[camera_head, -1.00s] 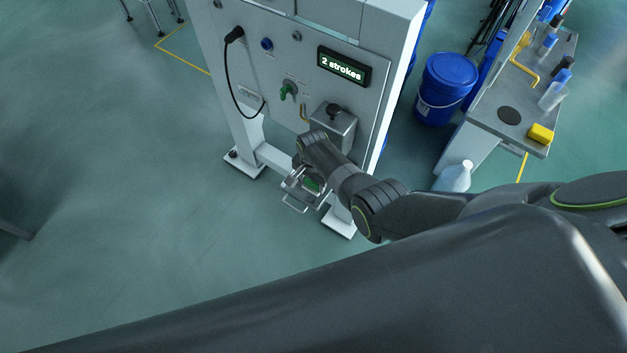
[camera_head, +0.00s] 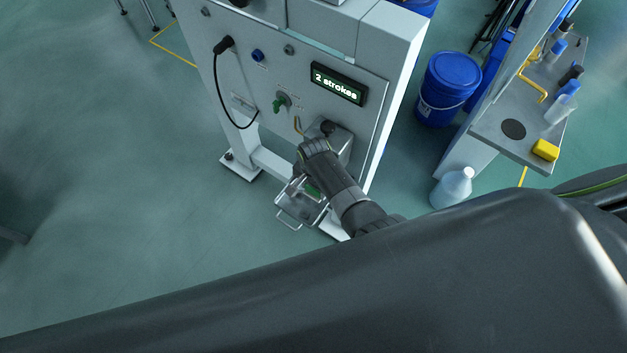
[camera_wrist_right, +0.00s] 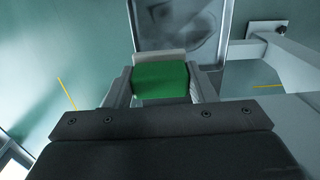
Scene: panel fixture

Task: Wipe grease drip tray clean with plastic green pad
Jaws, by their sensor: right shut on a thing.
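The green pad (camera_wrist_right: 160,80) is held between the two fingers of my right gripper (camera_wrist_right: 160,88) in the right wrist view; a pale strip runs along its far edge. The grey metal drip tray (camera_wrist_right: 208,62) lies just beyond the pad, with dark smudges on its floor. Whether the pad touches the tray is unclear. In the head view, my right gripper (camera_head: 306,184) is over the tray (camera_head: 309,211), low at the front of the panel fixture, and a bit of green pad (camera_head: 313,191) shows. My left gripper is not in view.
The white panel fixture (camera_head: 385,60) carries a display (camera_head: 338,84) reading "2 strokes", a green knob (camera_head: 281,102) and a black cable (camera_head: 218,85). A blue bucket (camera_head: 447,88), a jug (camera_head: 452,187) and a bench (camera_head: 497,138) stand right.

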